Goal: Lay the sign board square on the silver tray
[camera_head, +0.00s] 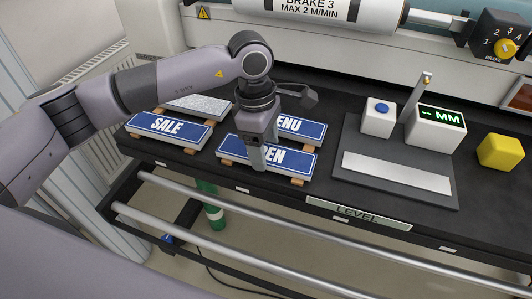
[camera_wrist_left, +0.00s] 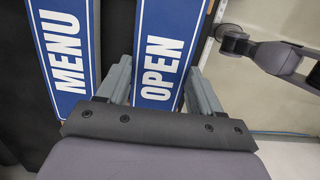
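A blue OPEN sign board (camera_head: 275,158) lies on wooden blocks at the bench's front left. Blue SALE (camera_head: 170,128) and MENU (camera_head: 302,128) boards lie nearby. My left gripper (camera_head: 257,160) points down at the OPEN board. In the left wrist view its fingers (camera_wrist_left: 159,82) stand on either side of the OPEN board (camera_wrist_left: 160,45), close to its long edges; whether they press on it cannot be told. A long silver plate (camera_head: 395,172), the only silver tray-like thing, lies bare on a dark grey base right of the boards. My right gripper is not in view.
A speckled grey board (camera_head: 203,103) lies behind SALE. A box with a blue button (camera_head: 378,118) and an MM display box (camera_head: 436,126) stand behind the silver plate. A yellow block (camera_head: 500,151) sits at right.

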